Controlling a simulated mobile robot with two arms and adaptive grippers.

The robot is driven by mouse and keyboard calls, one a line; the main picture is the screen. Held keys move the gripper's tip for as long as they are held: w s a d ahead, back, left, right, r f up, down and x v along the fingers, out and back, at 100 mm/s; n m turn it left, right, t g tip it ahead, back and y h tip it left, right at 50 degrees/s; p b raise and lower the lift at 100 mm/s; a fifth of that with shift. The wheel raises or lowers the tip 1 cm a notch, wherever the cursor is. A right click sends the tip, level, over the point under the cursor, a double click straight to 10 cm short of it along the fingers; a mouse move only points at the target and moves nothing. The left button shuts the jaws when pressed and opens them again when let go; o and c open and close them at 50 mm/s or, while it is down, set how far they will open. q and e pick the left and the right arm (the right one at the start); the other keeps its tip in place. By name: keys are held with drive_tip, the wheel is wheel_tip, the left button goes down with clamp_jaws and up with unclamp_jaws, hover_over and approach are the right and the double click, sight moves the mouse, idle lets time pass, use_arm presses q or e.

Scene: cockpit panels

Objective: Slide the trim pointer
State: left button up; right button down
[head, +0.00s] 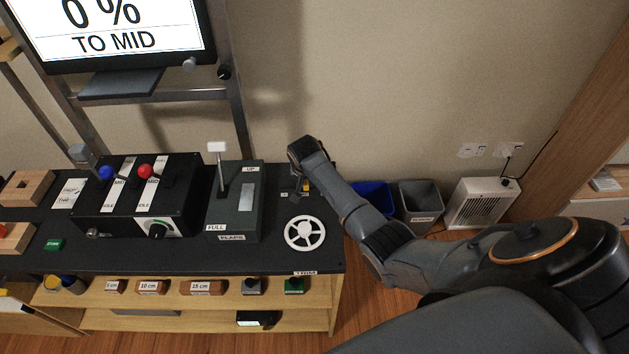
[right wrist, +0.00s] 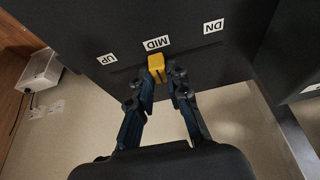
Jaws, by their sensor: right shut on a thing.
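The trim pointer (right wrist: 156,66) is a small yellow block in a slot on a dark panel (right wrist: 200,60) in the right wrist view. It sits beside the MID label (right wrist: 155,43), between the UP label (right wrist: 107,59) and the DN label (right wrist: 213,26). My right gripper (right wrist: 161,80) is shut on the pointer, with its fingertips on either side of it. In the head view my right gripper (head: 302,188) is at the right end of the black console, behind the white trim wheel (head: 305,233). My left gripper is not in view.
A screen (head: 115,28) reads "0 %" and "TO MID". Left of my right gripper stand the flaps lever box (head: 252,222) and a box with blue and red knobs (head: 115,222). Bins (head: 421,203) and a white heater (head: 484,205) stand on the floor beyond the console.

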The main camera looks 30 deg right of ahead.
drive_tip(key=shift+w+a, duration=0.25)
drive_tip(key=shift+a, duration=0.05)
drive_tip(key=c, duration=1.3)
unclamp_jaws()
drive_tip(key=shift+d, duration=0.1)
drive_tip(key=shift+r, duration=0.1)
drive_tip(key=v, duration=1.2)
drive_tip(key=shift+s, duration=0.1)
